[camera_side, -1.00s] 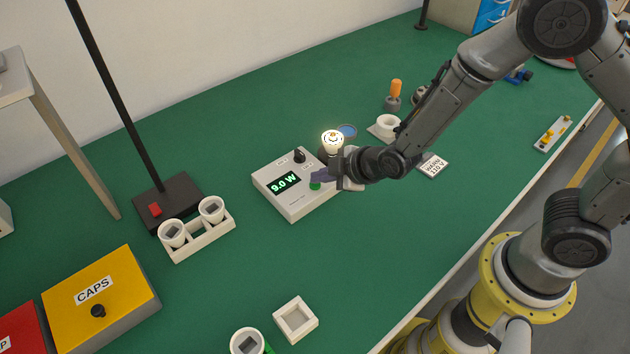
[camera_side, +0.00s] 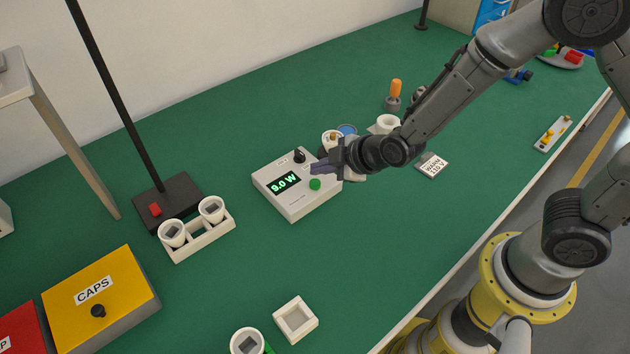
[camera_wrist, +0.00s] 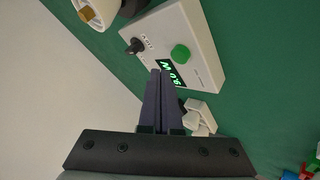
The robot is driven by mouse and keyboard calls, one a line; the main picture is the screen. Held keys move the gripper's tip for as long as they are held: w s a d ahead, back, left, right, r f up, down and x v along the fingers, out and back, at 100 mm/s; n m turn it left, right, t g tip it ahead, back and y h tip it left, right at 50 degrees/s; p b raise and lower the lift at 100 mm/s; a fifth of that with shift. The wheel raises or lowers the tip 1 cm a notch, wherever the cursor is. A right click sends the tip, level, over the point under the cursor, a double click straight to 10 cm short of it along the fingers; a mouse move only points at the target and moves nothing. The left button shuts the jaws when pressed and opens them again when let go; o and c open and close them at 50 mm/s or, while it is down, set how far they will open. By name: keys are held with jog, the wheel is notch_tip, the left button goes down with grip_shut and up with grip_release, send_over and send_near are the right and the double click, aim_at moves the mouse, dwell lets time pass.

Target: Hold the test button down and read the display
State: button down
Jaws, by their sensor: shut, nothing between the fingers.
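The white tester box (camera_side: 299,209) sits on the green bench. Its display (camera_side: 284,183) is lit and reads 9.0 W; it also shows, turned, in the wrist view (camera_wrist: 173,73). The green test button (camera_side: 315,184) stands clear in the side view and in the wrist view (camera_wrist: 181,54), with nothing touching it. A black knob (camera_side: 299,156) is near the back edge. My gripper (camera_side: 314,168) is shut and empty, its fingertips above the box, behind the button. The bulb (camera_side: 332,138) beside the box is unlit and partly hidden by my gripper.
A white rack (camera_side: 200,240) with two cups stands left of the tester, near a black stand base (camera_side: 168,204). A yellow CAPS box (camera_side: 101,298) is at front left. The bench in front is mostly clear.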

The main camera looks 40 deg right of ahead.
jog(key=shift+r, duration=2.05)
jog(key=shift+d, duration=0.1)
notch_tip(320, 180, up, 8)
jog(key=m+t, duration=0.1)
jog(key=t, duration=0.1)
send_over(321, 188)
jog(key=w+d, duration=0.2)
jog(key=d, duration=0.1)
notch_tip(321, 188, up, 6)
jog(key=s+d, duration=0.1)
jog(key=d, duration=0.1)
jog(key=s+d+r+m, duration=0.3)
jog(key=s+d+r, duration=0.1)
jog(key=s+r, duration=0.35)
jog(key=s+d+f+m+g+h, duration=0.1)
jog(key=s+d+f+m+g, duration=0.1)
jog(key=s, duration=0.7)
jog(key=s+d+f+m+g+h, duration=0.1)
jog(key=s+d+f+m+g, duration=0.1)
jog(key=s, duration=0.7)
notch_tip(321, 188, down, 3)
jog(key=m+g, duration=0.1)
jog(key=m, duration=0.2)
jog(key=shift+s+r, duration=0.2)
jog(key=shift+s, duration=0.15)
